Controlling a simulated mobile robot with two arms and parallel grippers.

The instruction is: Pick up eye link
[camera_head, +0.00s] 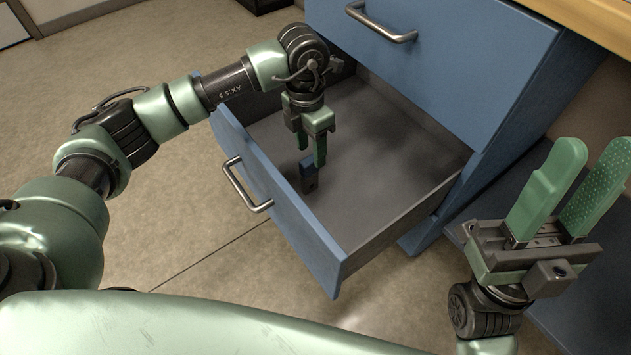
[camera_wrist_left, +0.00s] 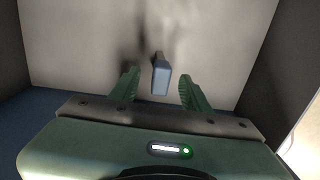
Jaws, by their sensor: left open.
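The eye link (camera_head: 309,178), a small blue and dark block-like piece, is in the open drawer below my left gripper. My left gripper (camera_head: 312,150) points down into the drawer and is open. In the left wrist view, the eye link (camera_wrist_left: 160,77) shows between the two green fingers, with a gap on each side. It is not gripped. Its lower end is hard to make out in the dark. My right gripper (camera_head: 594,150) is at the right, fingers pointing up, open and empty, away from the drawer.
The grey-floored drawer (camera_head: 400,160) is pulled out of a blue cabinet (camera_head: 450,60). Its front panel (camera_head: 285,215) has a metal handle (camera_head: 243,187). Another closed drawer with a handle (camera_head: 382,24) is above. The drawer floor around the link looks clear.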

